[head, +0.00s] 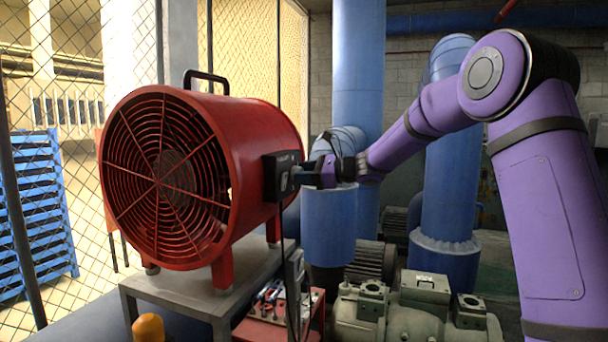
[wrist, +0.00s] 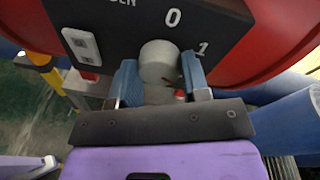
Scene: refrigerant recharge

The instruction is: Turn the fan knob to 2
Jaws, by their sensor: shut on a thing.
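The red fan (head: 200,170) stands on a grey metal stand, with a round front grille and a black handle on top. Its black control box (head: 279,176) is on the side facing my gripper. In the wrist view the control box (wrist: 225,30) shows the marks 0 and 1; a mark 2 is not in view. The grey round fan knob (wrist: 160,62) sits below the 0. My gripper (wrist: 160,80) has one blue finger on each side of the knob and is shut on it. In the head view my gripper (head: 312,176) reaches the box from the right; the knob is hidden there.
A white socket or switch (wrist: 82,46) is left of the knob. Blue pipes (head: 358,80) rise behind my arm. A red box with small parts (head: 262,325) and a grey pump (head: 410,315) stand below. A mesh fence (head: 250,45) is behind the fan.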

